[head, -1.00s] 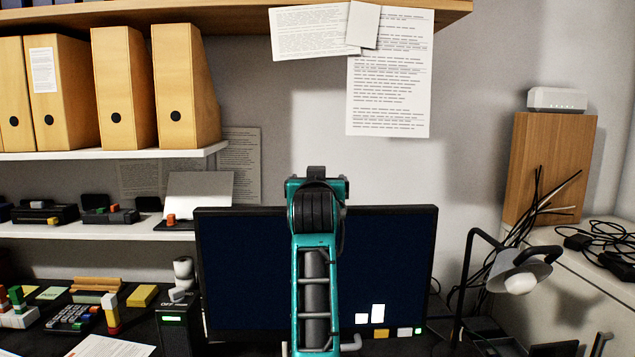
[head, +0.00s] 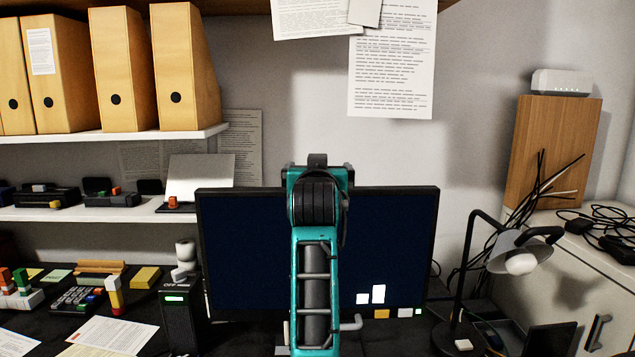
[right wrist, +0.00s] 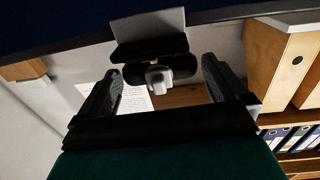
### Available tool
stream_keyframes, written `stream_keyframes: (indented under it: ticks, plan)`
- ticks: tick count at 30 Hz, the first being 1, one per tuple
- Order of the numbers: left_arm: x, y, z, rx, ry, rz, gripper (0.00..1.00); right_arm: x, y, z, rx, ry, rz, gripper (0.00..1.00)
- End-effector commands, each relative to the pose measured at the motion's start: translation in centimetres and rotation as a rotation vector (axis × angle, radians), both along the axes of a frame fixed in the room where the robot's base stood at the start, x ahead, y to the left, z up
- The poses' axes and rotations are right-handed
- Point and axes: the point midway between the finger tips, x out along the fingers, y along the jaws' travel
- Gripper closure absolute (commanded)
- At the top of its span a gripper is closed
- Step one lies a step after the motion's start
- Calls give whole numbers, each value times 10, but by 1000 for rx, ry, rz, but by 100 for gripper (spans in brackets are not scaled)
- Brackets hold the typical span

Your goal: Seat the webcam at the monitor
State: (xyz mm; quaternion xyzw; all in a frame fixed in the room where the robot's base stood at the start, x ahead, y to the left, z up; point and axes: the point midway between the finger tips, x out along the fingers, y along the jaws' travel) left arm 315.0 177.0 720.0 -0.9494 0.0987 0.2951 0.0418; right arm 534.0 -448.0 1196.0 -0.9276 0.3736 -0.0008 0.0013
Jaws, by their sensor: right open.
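The monitor (head: 390,240) stands on the desk with a dark blue screen, partly covered by my teal right arm in the head view. In the right wrist view, which looks inverted, what seems to be the webcam (right wrist: 176,70) is a dark rounded body with a grey knob, below a black bar and grey plate at the monitor's edge (right wrist: 60,48). I cannot tell whether it is fully seated there. My right gripper (right wrist: 162,68) is open, its two fingers on either side of this body with gaps visible. Its fingertips are hidden in the head view. My left gripper is not in view.
A desk lamp (head: 515,255) and cables stand right of the monitor. A black box (head: 178,318) with a white object on top stands left of it. Binders (head: 185,70) fill a shelf at upper left. Papers (head: 390,70) hang on the wall above.

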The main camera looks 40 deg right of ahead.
Motion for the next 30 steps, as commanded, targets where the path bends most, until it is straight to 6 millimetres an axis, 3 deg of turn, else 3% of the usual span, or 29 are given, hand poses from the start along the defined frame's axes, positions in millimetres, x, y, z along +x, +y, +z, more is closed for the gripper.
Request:
stream_keyframes:
  ticks: [9, 15, 30]
  plan:
    - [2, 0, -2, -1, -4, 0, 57, -50, 49, -1, 1, -2, 3, 0]
    - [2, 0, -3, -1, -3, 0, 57, -70, 69, 0, -1, -1, 2, 0]
    - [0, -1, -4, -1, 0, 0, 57, -77, 74, 0, -1, -1, 1, 0]
